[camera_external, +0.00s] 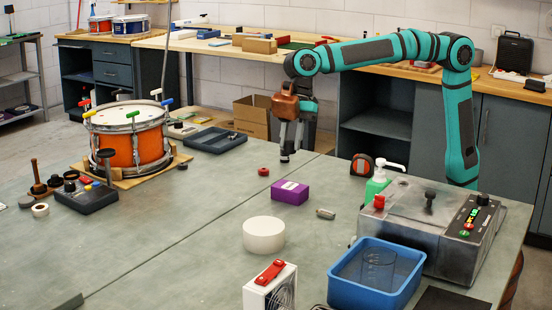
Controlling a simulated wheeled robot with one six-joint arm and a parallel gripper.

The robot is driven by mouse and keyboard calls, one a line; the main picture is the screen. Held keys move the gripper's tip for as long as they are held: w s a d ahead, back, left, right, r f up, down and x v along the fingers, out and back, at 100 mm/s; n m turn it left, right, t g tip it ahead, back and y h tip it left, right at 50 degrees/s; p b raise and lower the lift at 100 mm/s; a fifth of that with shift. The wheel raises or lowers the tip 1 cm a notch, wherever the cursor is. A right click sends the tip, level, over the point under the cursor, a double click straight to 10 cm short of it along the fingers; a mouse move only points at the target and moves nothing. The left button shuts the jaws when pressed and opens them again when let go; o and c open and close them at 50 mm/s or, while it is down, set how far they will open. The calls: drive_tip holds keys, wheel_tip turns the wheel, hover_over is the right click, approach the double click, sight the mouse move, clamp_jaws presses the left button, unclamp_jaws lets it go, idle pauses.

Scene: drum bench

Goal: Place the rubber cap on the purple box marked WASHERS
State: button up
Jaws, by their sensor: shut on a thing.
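The purple box (290,192) lies on the bench near the middle, with a pale label on its top that is too small to read. Its top is bare. My gripper (285,151) points down above the bench, behind the box and a little to its left. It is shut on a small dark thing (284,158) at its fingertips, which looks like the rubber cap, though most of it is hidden. The gripper and the box are apart.
A red ring-shaped piece (263,171) lies left of the box. A white roll (264,234) and a small grey cylinder (325,214) lie in front. A tape measure (362,165) and green bottle (377,186) stand right. The orange drum (127,147) is far left.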

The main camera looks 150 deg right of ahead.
drive_tip(key=shift+s+d+f, duration=0.1)
drive_tip(key=shift+s+f, duration=0.1)
drive_tip(key=shift+f, duration=4.8)
drive_tip(key=shift+f, duration=0.1)
drive_tip(key=o, duration=0.9)
drive_tip(key=shift+o, duration=0.2)
drive_tip(key=v, duration=1.2)
